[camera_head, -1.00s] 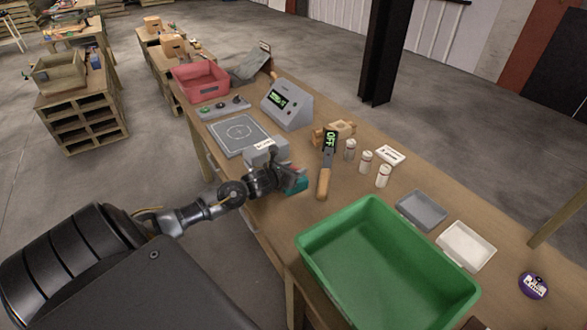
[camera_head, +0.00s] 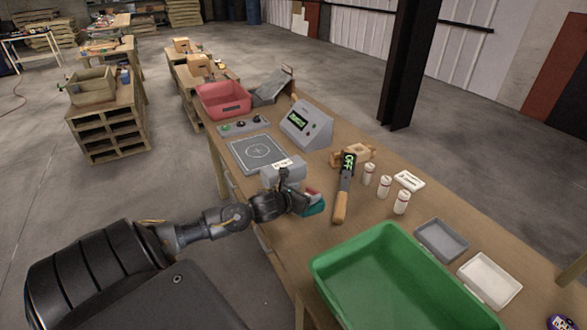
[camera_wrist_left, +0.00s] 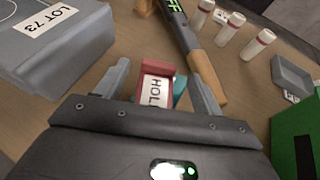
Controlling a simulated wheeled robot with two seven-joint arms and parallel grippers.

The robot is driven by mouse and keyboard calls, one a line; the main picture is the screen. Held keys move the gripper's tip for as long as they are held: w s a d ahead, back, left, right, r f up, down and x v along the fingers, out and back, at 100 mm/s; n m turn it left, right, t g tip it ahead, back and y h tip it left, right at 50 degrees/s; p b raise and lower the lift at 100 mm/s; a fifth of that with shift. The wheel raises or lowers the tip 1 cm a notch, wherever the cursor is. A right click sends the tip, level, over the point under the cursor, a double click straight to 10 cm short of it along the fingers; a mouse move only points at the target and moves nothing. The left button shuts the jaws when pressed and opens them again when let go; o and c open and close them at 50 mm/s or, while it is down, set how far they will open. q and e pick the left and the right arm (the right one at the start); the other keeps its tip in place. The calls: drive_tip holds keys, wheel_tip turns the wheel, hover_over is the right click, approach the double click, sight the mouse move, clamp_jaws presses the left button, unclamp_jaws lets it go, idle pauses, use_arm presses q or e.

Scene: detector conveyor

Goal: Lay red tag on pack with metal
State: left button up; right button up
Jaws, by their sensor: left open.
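A red tag (camera_wrist_left: 156,85) with a white label reading HOLD shows between my left gripper's fingers in the left wrist view. A teal piece (camera_wrist_left: 180,88) is right beside it. My left gripper (camera_wrist_left: 160,90) is open, with a finger on each side; I cannot tell if either touches. In the head view the gripper (camera_head: 310,198) is low over the near edge of the bench, with red and teal (camera_head: 315,206) at its tips. A grey box labelled LOT 73 (camera_wrist_left: 55,45) stands left of it; it also shows in the head view (camera_head: 279,175). My right gripper is out of view.
A wand (camera_head: 344,190) reading OFF lies right of the gripper, with several white bottles (camera_head: 385,187) beyond. A green bin (camera_head: 328,268) is nearer. Grey (camera_head: 441,241) and white (camera_head: 490,280) trays, a flat plate (camera_head: 258,153), a console (camera_head: 306,124) and a red bin (camera_head: 223,100) share the bench.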

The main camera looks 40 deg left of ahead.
use_arm(q)
drive_tip(key=b+v, duration=0.1)
drive_tip(key=v, duration=0.6)
drive_tip(key=shift+f, duration=0.15)
drive_tip(key=shift+v, duration=0.8)
